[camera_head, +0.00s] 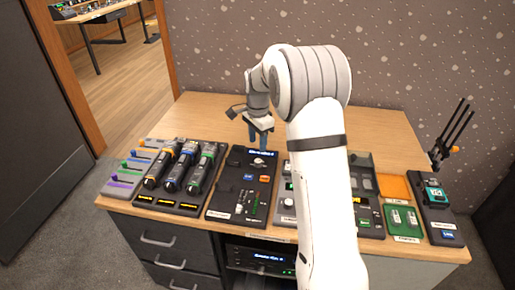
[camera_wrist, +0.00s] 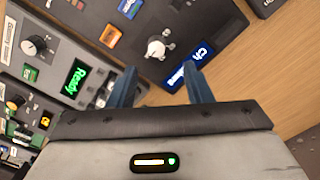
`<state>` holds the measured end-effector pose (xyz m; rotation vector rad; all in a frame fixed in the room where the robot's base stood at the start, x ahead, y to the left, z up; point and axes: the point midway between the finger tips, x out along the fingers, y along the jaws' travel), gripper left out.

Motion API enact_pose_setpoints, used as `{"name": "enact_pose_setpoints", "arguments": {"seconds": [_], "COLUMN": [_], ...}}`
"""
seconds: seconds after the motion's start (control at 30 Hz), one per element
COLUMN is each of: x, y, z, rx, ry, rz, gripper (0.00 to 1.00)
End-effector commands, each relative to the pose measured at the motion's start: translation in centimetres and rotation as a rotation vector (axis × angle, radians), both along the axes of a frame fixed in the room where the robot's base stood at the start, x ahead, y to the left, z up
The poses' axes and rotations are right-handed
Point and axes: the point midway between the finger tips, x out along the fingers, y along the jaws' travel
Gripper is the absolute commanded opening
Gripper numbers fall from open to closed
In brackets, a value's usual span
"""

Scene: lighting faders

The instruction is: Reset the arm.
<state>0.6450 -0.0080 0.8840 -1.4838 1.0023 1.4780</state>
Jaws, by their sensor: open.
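My gripper (camera_head: 262,136) hangs over the back edge of the dark central panel, near the middle of the desk. In the wrist view my gripper (camera_wrist: 160,85) shows two blue fingers set apart with nothing between them. Beyond the fingertips lies the dark panel (camera_wrist: 185,15) with a white knob (camera_wrist: 156,47), an orange button (camera_wrist: 110,35) and a blue lit display (camera_wrist: 190,66). My white arm reaches up across the desk and hides part of the panels on its right.
The wooden desk (camera_head: 205,108) carries colored faders (camera_head: 125,172) and several handheld microphones (camera_head: 180,165) at left. The desk's back strip is mostly bare. A wall rises behind.

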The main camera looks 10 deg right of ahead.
Motion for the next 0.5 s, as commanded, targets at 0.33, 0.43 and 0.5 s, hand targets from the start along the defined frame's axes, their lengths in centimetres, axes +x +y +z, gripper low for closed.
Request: {"name": "enact_pose_setpoints", "arguments": {"seconds": [0.33,0.43,0.5], "x": [-0.01,-0.01,-0.07], "y": [0.01,0.01,0.01], "z": [0.52,0.51,0.62], "rx": [0.000,0.000,0.000], "ry": [0.001,0.001,0.000], "rz": [0.000,0.000,0.002], "gripper": [0.46,0.46,0.46]}}
